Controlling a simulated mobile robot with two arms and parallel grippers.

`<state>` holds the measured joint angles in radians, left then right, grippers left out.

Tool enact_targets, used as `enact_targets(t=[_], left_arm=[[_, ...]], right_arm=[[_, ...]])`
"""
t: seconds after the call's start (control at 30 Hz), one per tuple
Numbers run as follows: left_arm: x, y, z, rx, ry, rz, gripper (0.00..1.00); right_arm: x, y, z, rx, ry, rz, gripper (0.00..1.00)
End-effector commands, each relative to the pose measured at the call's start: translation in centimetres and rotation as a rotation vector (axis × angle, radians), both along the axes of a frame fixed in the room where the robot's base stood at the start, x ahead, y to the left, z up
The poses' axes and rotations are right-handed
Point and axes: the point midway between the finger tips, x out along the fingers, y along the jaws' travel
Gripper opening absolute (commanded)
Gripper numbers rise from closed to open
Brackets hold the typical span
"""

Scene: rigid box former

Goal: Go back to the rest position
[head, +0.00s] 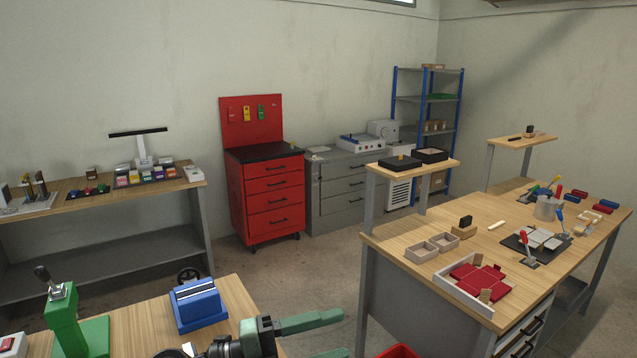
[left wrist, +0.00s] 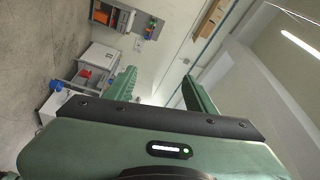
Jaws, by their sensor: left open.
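My left gripper (head: 342,334) shows at the bottom centre of the head view, its green fingers pointing right. It is open and empty, in the space between the near-left bench and the right workbench. In the left wrist view the two fingers of the gripper (left wrist: 158,84) stand apart with nothing between them, and the room behind looks tilted. My right gripper is in neither view.
A wooden bench (head: 135,318) with a blue vise (head: 198,304) and green press (head: 63,322) is near left. The right workbench (head: 480,249) carries trays and tools. A red cabinet (head: 268,200) stands behind. Floor between is open, with a red bin (head: 398,351) low down.

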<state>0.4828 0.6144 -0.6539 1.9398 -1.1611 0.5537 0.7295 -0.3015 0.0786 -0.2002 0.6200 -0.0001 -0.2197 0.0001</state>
Motion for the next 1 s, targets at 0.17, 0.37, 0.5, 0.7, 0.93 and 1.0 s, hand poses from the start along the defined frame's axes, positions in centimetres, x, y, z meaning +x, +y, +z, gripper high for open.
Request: enact_targets(t=[0.17,0.37,0.5,0.7,0.93,1.0], left_arm=[[3.0,4.8,4.0,-0.462,0.179,0.386,0.55],[4.7,15.2,-3.5,-0.697,0.569,0.932,0.55],[1.2,20.1,-12.4,-0.673,0.892,1.245,0.55],[-7.3,22.7,-21.9,-0.509,1.291,1.51,0.55],[-15.6,22.7,-26.7,-0.322,1.589,1.62,0.55],[-17.8,22.5,-27.5,-0.269,1.662,1.637,0.55]], right_arm=[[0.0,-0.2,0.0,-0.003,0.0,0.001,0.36],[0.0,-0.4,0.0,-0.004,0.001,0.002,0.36],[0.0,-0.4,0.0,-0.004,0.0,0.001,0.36],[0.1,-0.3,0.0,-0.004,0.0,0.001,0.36],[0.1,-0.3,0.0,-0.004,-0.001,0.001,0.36],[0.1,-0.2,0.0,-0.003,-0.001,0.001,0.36]])
